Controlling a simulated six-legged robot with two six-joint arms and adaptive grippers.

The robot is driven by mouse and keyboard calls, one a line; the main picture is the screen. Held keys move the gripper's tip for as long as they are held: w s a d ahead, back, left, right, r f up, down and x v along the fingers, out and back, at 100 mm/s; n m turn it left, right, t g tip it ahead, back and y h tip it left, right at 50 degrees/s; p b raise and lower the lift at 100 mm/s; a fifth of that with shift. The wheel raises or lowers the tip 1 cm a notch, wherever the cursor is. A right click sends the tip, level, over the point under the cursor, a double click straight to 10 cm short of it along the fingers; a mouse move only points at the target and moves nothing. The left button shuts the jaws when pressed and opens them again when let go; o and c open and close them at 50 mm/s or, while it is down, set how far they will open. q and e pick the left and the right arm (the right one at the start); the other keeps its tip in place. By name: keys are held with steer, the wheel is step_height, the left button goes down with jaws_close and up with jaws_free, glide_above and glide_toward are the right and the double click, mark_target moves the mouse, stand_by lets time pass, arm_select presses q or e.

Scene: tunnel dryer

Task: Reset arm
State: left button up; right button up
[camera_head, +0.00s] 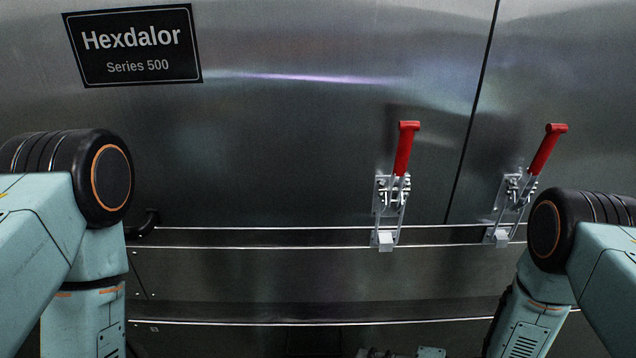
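My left arm (75,240) comes in from the left edge, bent downward at its black joint. My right arm (580,260) comes in from the right edge and also bends downward. Neither gripper can be made out. A small part of teal and dark hardware (400,352) shows at the bottom edge, cut off, and I cannot tell what it is. Neither arm visibly touches the dryer's steel wall (280,150).
Two toggle clamps with red handles, a left one (404,150) and a right one (547,150), stand upright on the wall, handles tilted slightly right. A black "Hexdalor Series 500" plate (132,45) is at upper left. Horizontal ledges (300,247) run below. The space between my arms is open.

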steer(key=s+d+f+n+g+h+p, duration=0.25)
steer(key=s+d+f+n+h, duration=0.2)
steer(key=s+d+h, duration=0.4)
steer(key=s+d+r+n+g+h+p, duration=0.2)
steer(key=s+r+p, duration=0.4)
steer(key=s+r, duration=0.5)
steer(key=shift+s+d+g+h+p, duration=0.3)
steer(key=shift+s+d+g+h, duration=0.4)
steer(key=shift+s+h, duration=1)
steer(key=shift+s+r+y, duration=0.1)
steer(key=shift+s+y, duration=0.25)
steer(key=shift+s, duration=0.15)
